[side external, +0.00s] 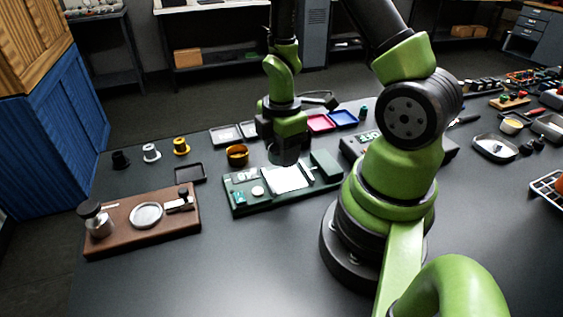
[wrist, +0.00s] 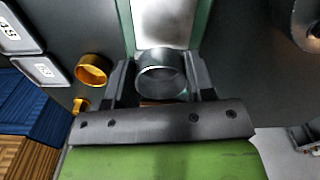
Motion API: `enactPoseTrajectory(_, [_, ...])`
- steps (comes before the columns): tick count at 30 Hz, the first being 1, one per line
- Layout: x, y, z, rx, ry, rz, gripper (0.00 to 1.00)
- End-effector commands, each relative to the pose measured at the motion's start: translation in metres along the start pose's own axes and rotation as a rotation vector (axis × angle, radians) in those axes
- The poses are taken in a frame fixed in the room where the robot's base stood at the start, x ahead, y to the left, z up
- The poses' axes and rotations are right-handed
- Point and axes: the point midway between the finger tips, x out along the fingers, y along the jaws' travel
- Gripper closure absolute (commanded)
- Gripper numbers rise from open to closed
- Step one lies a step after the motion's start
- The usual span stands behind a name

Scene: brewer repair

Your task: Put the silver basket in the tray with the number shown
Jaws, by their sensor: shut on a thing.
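My gripper (side external: 284,142) is shut on the silver basket (side external: 284,156), a short grey cylinder. In the wrist view the basket (wrist: 161,82) sits between both fingers of my gripper (wrist: 160,80), with its round open rim facing the camera. In the side view it is over the back of the green board (side external: 270,202), near the pale plate (side external: 287,179); I cannot tell whether it touches. Two grey trays (side external: 225,135) (side external: 249,130) lie behind. In the wrist view, trays with white number labels (wrist: 18,36) (wrist: 42,71) are at left; the numbers are too small to read surely.
A gold basket (side external: 237,155) stands just left of my gripper. A brown board (side external: 147,225) is left. The front table is clear.

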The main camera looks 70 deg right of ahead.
Motion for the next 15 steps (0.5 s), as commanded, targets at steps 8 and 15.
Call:
enactPoseTrajectory(8, [-0.038,0.001,0.000,0.002,0.000,0.005,0.78])
enactPoseTrajectory(15, [-0.056,0.008,-0.020,0.173,0.000,0.005,0.78])
